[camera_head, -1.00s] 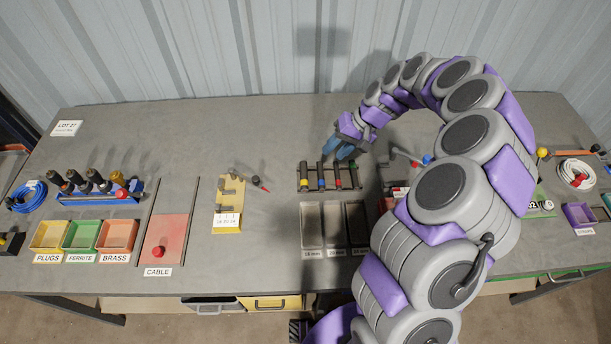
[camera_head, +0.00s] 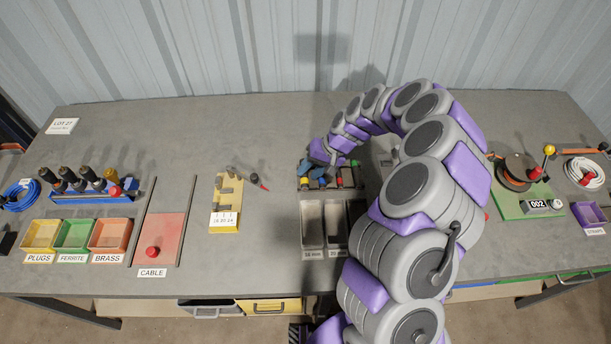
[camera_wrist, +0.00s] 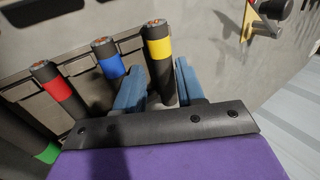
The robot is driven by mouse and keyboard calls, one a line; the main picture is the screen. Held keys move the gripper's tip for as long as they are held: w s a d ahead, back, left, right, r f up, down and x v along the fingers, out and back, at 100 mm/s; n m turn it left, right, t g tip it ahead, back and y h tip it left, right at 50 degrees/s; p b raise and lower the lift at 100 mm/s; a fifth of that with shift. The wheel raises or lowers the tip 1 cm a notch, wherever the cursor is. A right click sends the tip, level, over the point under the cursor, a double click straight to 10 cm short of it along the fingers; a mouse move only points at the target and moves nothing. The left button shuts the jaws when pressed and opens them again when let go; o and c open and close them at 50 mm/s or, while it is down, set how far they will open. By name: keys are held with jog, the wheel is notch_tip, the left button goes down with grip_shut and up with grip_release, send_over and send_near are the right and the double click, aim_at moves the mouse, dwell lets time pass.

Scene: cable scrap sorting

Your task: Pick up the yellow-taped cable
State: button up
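The yellow-taped cable (camera_wrist: 157,48) is a short black piece with a yellow band and a copper-coloured cut end. It stands between the two blue fingers of my gripper (camera_wrist: 160,82) in the wrist view. The fingers look open around it, with no clear squeeze on either side. In the head view my gripper (camera_head: 312,170) is over the left end of the cable rack, and its fingers mostly hide the yellow-taped cable. Blue-taped (camera_wrist: 107,61), red-taped (camera_wrist: 56,90) and green-taped (camera_wrist: 46,152) cables lie in a row beside it.
Grey bins (camera_head: 312,226) stand in front of the rack. A yellow notched gauge (camera_head: 226,200) and a red-tipped tool (camera_head: 258,182) lie to the left. A red cable pad (camera_head: 167,220) is further left. The table behind the rack is clear. My arm covers the right-centre.

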jog(key=shift+a+f, duration=0.25)
jog(key=shift+a, duration=0.35)
jog(key=shift+d, duration=0.4)
jog(key=c, duration=0.6)
grip_shut()
jog(key=shift+a, duration=0.1)
